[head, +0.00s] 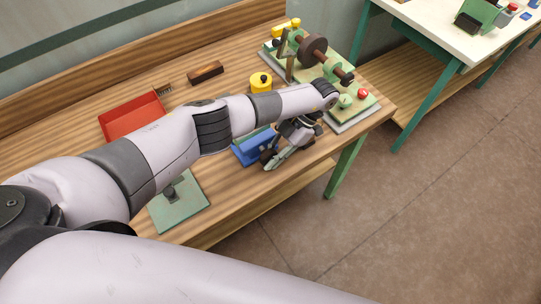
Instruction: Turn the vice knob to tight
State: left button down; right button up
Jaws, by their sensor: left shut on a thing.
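The blue vice (252,148) stands near the front edge of the wooden bench, partly covered by my left arm. My left gripper (277,158) is at the vice's right side, pointing down and toward the bench's front edge. It is shut on the vice knob, which the fingers and wrist mostly hide. I cannot read the knob's turn position from here. My right gripper is not in view.
A green machine with a brown wheel (312,48) stands at the right end of the bench. A green plate (180,204) lies at the front left.

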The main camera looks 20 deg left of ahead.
pick_arm(q)
jog(key=shift+s+d, duration=0.4)
jog(key=shift+d, duration=0.15)
jog(key=c, duration=2)
grip_release()
jog(key=shift+o, duration=0.9)
jog(key=shift+s+d+r, duration=0.1)
jog(key=shift+d, duration=0.1)
jog(key=shift+a, duration=0.15)
